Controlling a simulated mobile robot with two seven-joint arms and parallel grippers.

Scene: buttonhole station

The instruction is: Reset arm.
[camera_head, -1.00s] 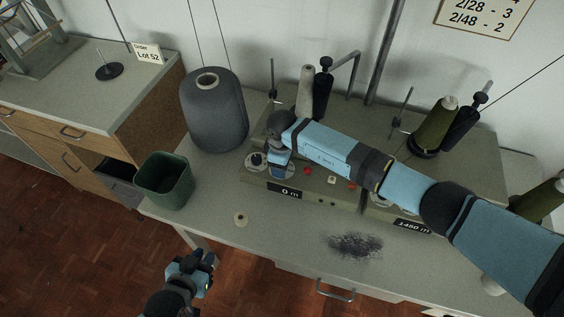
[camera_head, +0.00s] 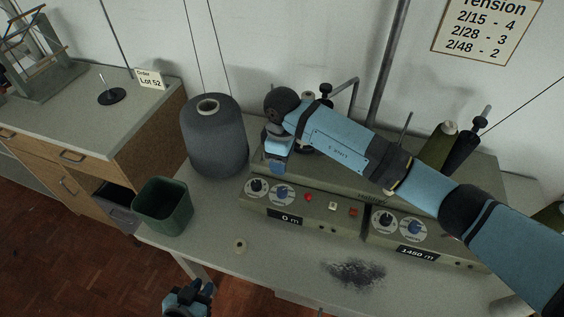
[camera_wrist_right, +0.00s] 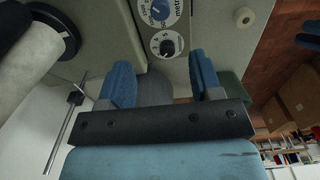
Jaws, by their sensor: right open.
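My right arm reaches in from the right in the head view. Its gripper (camera_head: 276,160) is above the left winder unit (camera_head: 325,208), behind the two dials on its front face. In the right wrist view the two blue fingers (camera_wrist_right: 162,82) stand apart with nothing held. Past them show a dial with a black knob (camera_wrist_right: 167,46) and a dial with a blue knob (camera_wrist_right: 160,9). My left gripper (camera_head: 200,290) is low at the bottom edge of the head view, in front of the table and away from its objects. Its fingertips are too small to read.
A big grey yarn cone (camera_head: 214,138) stands left of the winder, close to my right gripper. A green bin (camera_head: 163,206) is at the table's left edge. A small spool (camera_head: 240,246) and dark fluff (camera_head: 354,274) lie in front. The right unit (camera_head: 415,225) shows 1450 m.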

